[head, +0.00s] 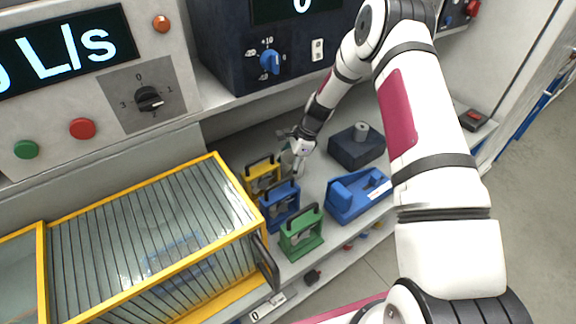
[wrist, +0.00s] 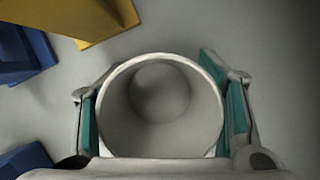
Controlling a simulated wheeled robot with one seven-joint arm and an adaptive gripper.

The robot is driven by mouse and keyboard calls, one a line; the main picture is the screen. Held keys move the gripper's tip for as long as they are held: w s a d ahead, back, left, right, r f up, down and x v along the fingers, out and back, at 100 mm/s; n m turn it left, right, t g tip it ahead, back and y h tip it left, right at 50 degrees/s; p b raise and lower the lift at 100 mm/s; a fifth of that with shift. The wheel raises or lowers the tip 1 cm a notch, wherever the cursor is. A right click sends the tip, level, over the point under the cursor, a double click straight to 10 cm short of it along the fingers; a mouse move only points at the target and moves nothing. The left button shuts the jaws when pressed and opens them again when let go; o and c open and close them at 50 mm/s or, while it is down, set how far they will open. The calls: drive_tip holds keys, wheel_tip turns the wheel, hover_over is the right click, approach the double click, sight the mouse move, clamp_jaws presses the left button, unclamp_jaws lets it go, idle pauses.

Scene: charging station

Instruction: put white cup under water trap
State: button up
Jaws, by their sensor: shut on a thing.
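The white cup (wrist: 165,130) shows in the wrist view, its open mouth facing the camera and its inside empty. My gripper (wrist: 160,100) has its green-padded fingers on either side of the cup and is shut on it. In the head view my gripper (head: 290,157) is low over the grey shelf, just behind the yellow-framed block. The cup is mostly hidden there by the gripper. I cannot tell which thing is the water trap.
Yellow (head: 262,178), blue (head: 281,205) and green (head: 301,234) handled blocks stand in a row in front. A blue device (head: 357,196) and a dark box with a grey knob (head: 343,151) stand to the right. A yellow-framed glass case (head: 150,240) fills the left.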

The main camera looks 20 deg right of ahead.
drive_tip(key=o, duration=1.2)
drive_tip(key=shift+o, duration=0.2)
